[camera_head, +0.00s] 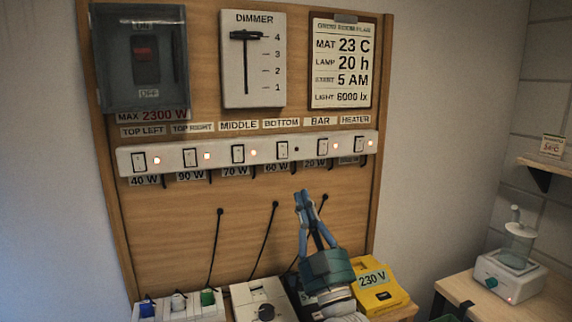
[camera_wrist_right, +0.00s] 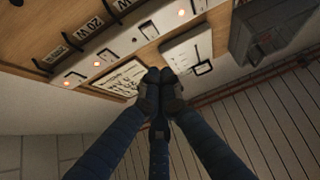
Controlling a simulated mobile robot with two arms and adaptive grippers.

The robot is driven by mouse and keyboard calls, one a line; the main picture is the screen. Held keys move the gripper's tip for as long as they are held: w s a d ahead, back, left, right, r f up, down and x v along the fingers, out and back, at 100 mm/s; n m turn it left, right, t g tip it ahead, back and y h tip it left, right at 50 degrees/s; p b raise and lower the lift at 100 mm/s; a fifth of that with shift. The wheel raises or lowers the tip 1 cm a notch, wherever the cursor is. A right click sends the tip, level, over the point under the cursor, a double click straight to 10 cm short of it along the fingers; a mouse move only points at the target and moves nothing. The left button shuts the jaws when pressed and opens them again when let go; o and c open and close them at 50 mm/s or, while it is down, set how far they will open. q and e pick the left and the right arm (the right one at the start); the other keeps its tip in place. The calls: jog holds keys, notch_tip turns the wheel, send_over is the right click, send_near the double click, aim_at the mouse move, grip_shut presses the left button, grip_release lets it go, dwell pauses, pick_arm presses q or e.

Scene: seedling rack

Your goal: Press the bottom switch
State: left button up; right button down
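The bottom switch (camera_head: 283,152) is a rocker on the white switch strip (camera_head: 225,163), under the BOTTOM label (camera_head: 281,124) and above a 60 W tag. The small lamp beside it is dark. My right gripper (camera_head: 302,194) is below the strip, apart from it, with its fingers pointing up and closed together, holding nothing. In the right wrist view the closed fingertips (camera_wrist_right: 160,75) are in front of the board. The strip runs across the upper left there, and the switch beside the dark lamp (camera_wrist_right: 134,40) shows small. My left gripper is out of view.
The other switches on the strip have lit lamps. A clear-covered main switch (camera_head: 143,56), a dimmer (camera_head: 253,59) and a settings sign (camera_head: 341,62) hang above. A yellow 230 V box (camera_head: 382,291) stands below, with thin cables (camera_head: 265,238) on the board. A stirrer-like device (camera_head: 510,275) stands at right.

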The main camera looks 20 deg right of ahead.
jog(key=shift+r, duration=0.1)
jog(key=p, duration=0.4)
send_near(281, 148)
notch_tip(281, 148, up, 4)
jog(key=shift+w+f+p, duration=0.2)
jog(key=shift+w+p, duration=0.1)
jog(key=shift+w, duration=0.7)
jog(key=shift+w+f+p, duration=0.15)
jog(key=shift+w+p, duration=0.15)
jog(key=shift+w, duration=0.7)
